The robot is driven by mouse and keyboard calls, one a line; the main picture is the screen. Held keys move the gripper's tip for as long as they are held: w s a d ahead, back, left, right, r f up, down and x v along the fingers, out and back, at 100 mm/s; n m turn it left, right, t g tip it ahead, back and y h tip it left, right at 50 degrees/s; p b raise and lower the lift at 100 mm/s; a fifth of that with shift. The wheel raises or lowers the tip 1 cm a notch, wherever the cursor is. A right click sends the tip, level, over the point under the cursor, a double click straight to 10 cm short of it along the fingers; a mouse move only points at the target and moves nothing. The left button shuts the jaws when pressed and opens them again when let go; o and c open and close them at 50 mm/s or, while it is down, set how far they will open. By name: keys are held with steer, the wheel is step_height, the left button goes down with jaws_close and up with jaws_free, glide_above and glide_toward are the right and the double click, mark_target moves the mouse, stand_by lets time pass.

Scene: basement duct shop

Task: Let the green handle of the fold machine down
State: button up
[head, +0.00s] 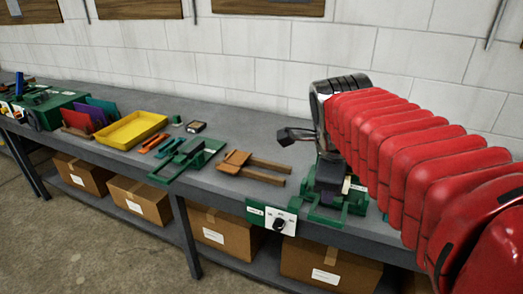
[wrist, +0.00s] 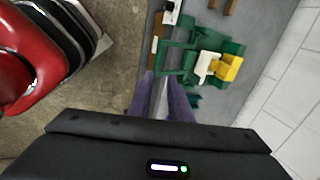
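The green fold machine (head: 355,203) stands at the bench's front edge in the head view, partly hidden by my wrist. In the wrist view the machine (wrist: 230,46) shows a white block and a yellow block on it. Its green handle, a frame-like bar (wrist: 174,46), reaches out toward the bench edge; it also shows low at the front in the head view (head: 325,219). My gripper (wrist: 162,84) points at this frame with its two purple fingers apart. The fingertips are at the frame's near end; I cannot tell whether they touch it.
Wooden tongs (head: 252,166), another green tool (head: 188,160) and a yellow tray (head: 133,129) lie farther left. Cardboard boxes (head: 225,233) fill the lower shelf. A block wall stands behind.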

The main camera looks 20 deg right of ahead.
steer(key=shift+s+a+f+n, duration=0.15)
steer(key=shift+a+n, duration=0.25)
steer(key=shift+n, duration=0.2)
steer(key=shift+c, duration=0.7)
steer(key=a+n, duration=0.2)
steer(key=n, duration=0.1)
steer(key=s+a+f+n, duration=0.1)
steer(key=a+n, duration=0.1)
steer(key=n, duration=0.1)
steer(key=s+a+f+n+t+y, duration=0.1)
steer(key=a+n, duration=0.1)
steer(key=n, duration=0.1)
steer(key=shift+s+a+f+n, duration=0.15)
steer(key=shift+s+f+n, duration=0.1)
steer(key=shift+n, duration=0.15)
jaws_close()
steer(key=s+a+f+n+y, duration=0.1)
steer(key=s+a+f+n, duration=0.1)
steer(key=a+n, duration=0.2)
steer(key=s+a+f+n+t+y, duration=0.1)
steer(key=s+a+f+n, duration=0.1)
steer(key=n, duration=0.8)
steer(key=shift+s+a+f+n, duration=0.3)
steer(key=shift+a+f+n, duration=0.1)
steer(key=shift+a, duration=0.45)
